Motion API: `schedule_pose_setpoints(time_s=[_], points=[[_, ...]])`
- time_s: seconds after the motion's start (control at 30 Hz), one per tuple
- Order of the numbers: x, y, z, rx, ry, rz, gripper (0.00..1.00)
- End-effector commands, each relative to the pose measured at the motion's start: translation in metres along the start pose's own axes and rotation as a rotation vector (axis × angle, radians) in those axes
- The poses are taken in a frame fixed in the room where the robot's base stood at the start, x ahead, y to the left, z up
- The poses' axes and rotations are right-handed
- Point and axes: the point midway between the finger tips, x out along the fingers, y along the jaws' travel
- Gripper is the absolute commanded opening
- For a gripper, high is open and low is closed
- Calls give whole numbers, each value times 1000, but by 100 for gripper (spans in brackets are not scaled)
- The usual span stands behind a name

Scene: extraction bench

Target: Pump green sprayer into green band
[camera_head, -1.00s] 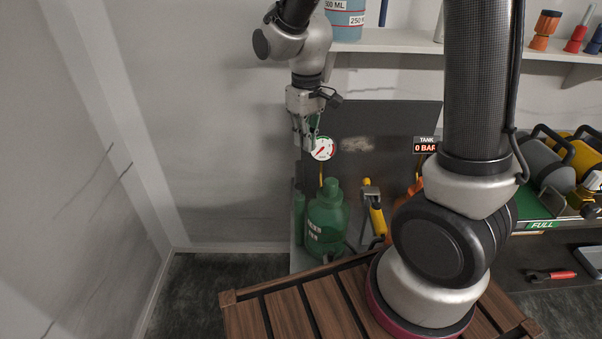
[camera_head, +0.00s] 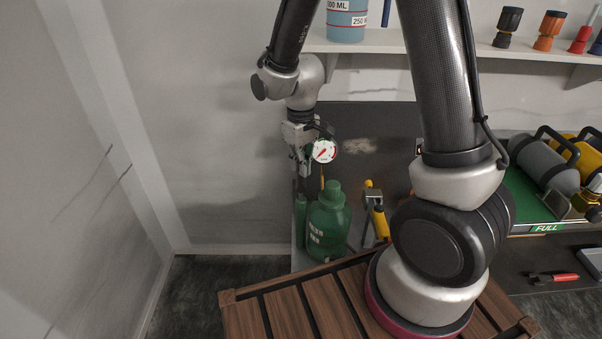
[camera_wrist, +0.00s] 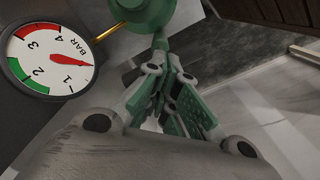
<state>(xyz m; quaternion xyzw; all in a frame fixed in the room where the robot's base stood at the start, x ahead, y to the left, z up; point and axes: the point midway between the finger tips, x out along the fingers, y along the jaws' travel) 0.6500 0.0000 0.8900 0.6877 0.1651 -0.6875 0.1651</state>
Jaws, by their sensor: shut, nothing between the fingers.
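The green sprayer (camera_head: 328,222) stands upright behind the wooden slats in the head view, with a thin green cylinder (camera_head: 300,212) at its left. A round gauge (camera_head: 324,151) sits above it on a brass tube. My gripper (camera_head: 304,175) is shut and empty, pointing down above the cylinder. In the wrist view its fingertips (camera_wrist: 160,45) are close to a green part (camera_wrist: 150,12); contact is unclear.
A yellow-handled tool (camera_head: 376,213) stands right of the sprayer. A shelf (camera_head: 400,40) with a blue container (camera_head: 346,20) runs above. Grey and yellow cylinders (camera_head: 545,165) lie at the right, and a red-handled tool (camera_head: 553,278) lies lower. The wall at left is bare.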

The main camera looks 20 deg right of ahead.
Motion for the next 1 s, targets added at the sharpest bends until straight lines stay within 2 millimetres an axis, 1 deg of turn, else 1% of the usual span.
schedule_pose_setpoints(time_s=[0.13,0.23,0.83,0.93,1.0], points=[[0,0,0,0,0,0,0],[5,0,0,0,-3,0,0],[53,0,1,0,-3,0,0],[50,0,0,0,0,0,0],[45,0,-1,0,2,0,0]])
